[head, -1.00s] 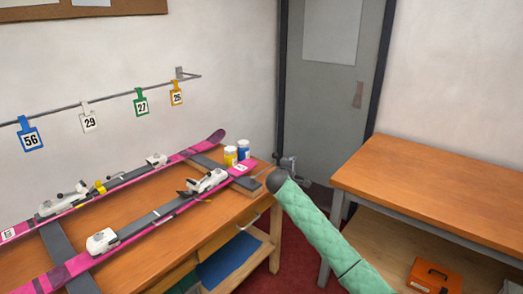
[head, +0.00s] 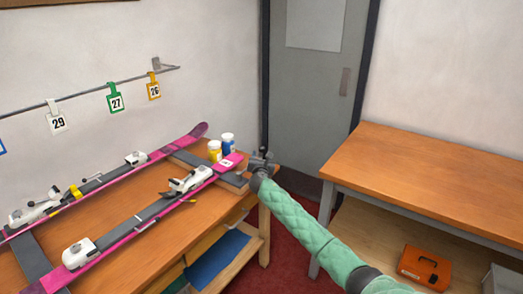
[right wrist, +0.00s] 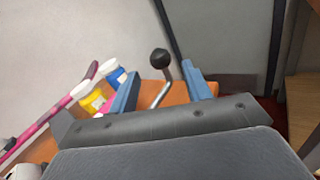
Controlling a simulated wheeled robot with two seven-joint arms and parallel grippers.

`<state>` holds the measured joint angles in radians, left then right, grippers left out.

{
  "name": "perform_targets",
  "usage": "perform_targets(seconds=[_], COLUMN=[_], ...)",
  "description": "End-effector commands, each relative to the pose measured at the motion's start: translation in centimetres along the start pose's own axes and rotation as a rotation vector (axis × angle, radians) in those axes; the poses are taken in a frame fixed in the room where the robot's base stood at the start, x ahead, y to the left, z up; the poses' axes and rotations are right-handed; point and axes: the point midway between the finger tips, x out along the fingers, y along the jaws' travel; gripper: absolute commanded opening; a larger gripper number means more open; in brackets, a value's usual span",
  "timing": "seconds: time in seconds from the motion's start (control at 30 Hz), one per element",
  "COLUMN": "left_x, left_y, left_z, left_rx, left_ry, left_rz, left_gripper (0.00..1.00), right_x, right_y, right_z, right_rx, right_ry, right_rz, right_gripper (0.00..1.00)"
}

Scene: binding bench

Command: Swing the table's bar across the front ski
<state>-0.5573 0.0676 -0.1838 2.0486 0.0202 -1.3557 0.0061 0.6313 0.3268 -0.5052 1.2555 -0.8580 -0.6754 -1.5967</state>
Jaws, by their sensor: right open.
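The front ski (head: 150,222) is pink and grey with white bindings. It lies along the wooden bench (head: 190,236), its pink tip near the bench's right end. My right gripper (head: 262,158) is at that end, just past the tip. In the right wrist view my gripper (right wrist: 160,88) has its two blue fingers apart. A bent metal bar (right wrist: 155,97) with a black ball knob (right wrist: 160,58) shows between them. I cannot tell whether a finger touches it. In the head view the bar is hard to make out beside the gripper. My left gripper is out of view.
A second pink ski (head: 185,142) lies behind the front one. A yellow jar (head: 214,151) and a blue jar (head: 228,145) stand near the tips. Numbered tags hang on a wall rail (head: 85,95). Another table (head: 430,185) with an orange box (head: 425,267) below stands right.

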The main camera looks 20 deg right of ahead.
Motion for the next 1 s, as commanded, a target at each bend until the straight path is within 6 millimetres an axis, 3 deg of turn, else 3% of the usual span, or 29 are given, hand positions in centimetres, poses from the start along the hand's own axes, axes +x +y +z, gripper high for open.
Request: perform_targets(seconds=[0.4, 0.9, 1.0], left_x=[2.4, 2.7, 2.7], left_y=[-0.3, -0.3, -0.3], left_z=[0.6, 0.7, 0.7], left_rx=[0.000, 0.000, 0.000], left_ry=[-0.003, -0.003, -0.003], left_rz=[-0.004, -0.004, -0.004], left_gripper=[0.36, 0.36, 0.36], right_x=[5.4, 6.5, 6.5], right_y=[0.0, 0.0, 0.0], right_z=[0.1, 0.0, 0.0], right_rx=[0.001, 0.003, 0.003], right_ry=[0.000, 0.001, 0.001], right_rz=[-0.002, -0.001, -0.001], right_gripper=[0.49, 0.49, 0.29])
